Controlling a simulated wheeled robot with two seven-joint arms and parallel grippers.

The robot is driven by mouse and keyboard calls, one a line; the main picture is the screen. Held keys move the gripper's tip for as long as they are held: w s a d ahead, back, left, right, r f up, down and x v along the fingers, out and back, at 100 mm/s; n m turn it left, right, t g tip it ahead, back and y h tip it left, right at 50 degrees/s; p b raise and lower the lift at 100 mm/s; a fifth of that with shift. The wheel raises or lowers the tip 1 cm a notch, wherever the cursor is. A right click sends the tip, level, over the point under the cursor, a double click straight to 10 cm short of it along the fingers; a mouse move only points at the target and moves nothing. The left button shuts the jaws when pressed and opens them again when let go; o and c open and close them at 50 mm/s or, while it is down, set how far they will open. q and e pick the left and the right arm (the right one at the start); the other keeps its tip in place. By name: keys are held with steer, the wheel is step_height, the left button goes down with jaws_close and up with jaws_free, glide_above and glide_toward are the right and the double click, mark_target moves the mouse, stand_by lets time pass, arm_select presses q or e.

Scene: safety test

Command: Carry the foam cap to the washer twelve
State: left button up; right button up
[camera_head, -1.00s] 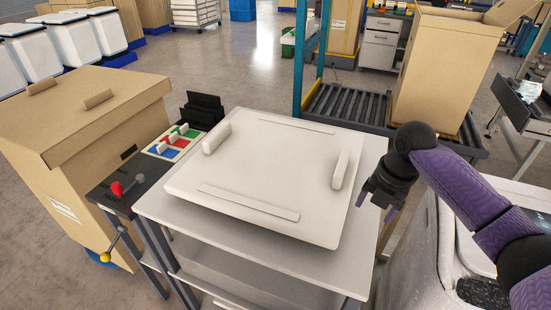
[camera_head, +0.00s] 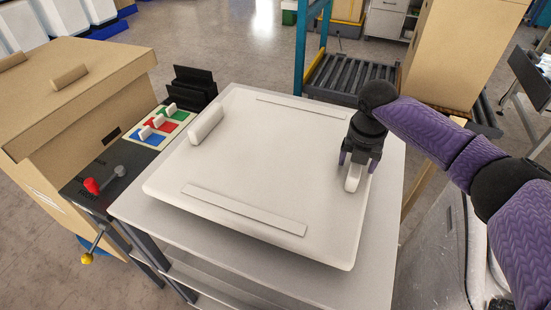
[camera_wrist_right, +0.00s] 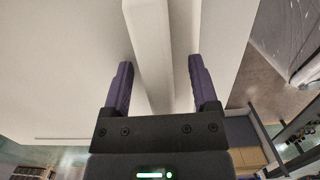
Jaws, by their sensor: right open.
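The foam cap (camera_head: 255,160), a broad white slab with two raised handles and two flat strips, lies on a pale table (camera_head: 384,215). Its left handle (camera_head: 206,124) is free. My right gripper (camera_head: 358,168) is at its right handle (camera_head: 352,184), pointing down. In the right wrist view my open purple fingers (camera_wrist_right: 163,85) stand on either side of that handle (camera_wrist_right: 150,45), with gaps between fingers and handle. My left gripper is not in view. I cannot make out a washer marked twelve.
A control panel with red, blue and green switches (camera_head: 160,127) and a red-knobbed lever (camera_head: 92,185) stands left of the table, beside a large cardboard box (camera_head: 70,100). A roller conveyor (camera_head: 345,80) with a tall carton (camera_head: 455,55) is behind.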

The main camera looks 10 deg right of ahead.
jaws_close()
stand_by(0.3)
stand_by(1.1)
